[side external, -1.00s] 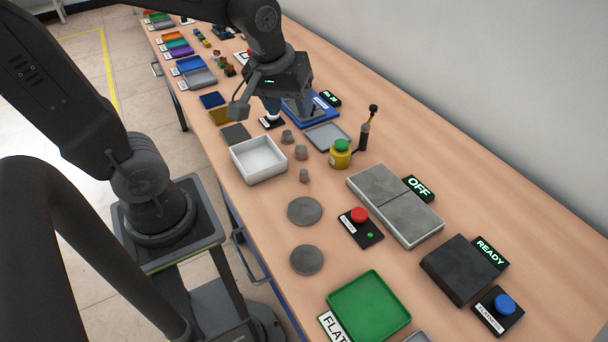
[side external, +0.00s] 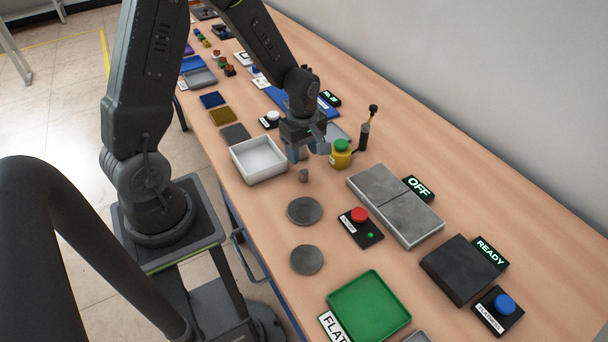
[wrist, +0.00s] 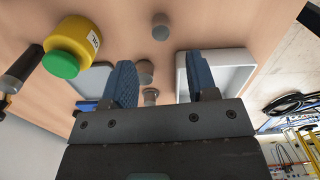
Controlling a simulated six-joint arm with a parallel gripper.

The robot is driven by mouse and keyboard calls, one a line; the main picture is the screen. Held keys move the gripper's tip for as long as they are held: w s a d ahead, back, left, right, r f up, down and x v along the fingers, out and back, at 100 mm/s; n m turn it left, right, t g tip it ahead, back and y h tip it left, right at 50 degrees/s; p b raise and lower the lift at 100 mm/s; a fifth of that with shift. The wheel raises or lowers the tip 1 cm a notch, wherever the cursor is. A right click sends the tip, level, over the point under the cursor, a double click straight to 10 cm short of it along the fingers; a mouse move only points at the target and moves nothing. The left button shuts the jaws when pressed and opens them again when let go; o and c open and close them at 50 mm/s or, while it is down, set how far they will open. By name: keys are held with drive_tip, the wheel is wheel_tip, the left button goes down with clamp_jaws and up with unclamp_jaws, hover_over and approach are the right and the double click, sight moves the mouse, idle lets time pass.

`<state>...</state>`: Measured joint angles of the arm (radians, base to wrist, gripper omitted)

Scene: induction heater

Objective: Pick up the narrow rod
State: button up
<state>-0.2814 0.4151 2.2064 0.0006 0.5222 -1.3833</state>
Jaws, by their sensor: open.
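Several small grey cylinders stand on the table beside the white tray. The front one (side external: 304,175) looks the slimmest and is most likely the narrow rod; it stands upright and clear of my gripper (side external: 308,152). In the wrist view, my gripper's blue fingers (wrist: 162,75) are apart with nothing held. A grey cylinder (wrist: 145,72) shows between them, with another (wrist: 150,97) behind it. A third cylinder (wrist: 160,27) stands beyond the fingertips, apparently the front one. In the side view, my gripper hides most of the two rear cylinders.
The white tray (side external: 236,155) is left of my gripper. A yellow container with a green top (side external: 341,156) stands close on its right. Two flat grey discs (side external: 305,210) (side external: 307,260) lie in front. A grey plate (side external: 420,218) and a red button (side external: 359,215) are farther right.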

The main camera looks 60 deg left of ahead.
sight(304, 171)
drive_tip(key=shift+d+f, duration=0.15)
drive_tip(key=shift+f, duration=1.6)
drive_tip(key=shift+d+f, duration=0.15)
drive_tip(key=shift+f, duration=1.6)
drive_tip(key=shift+c, duration=0.2)
clamp_jaws()
drive_tip(key=shift+r, duration=0.15)
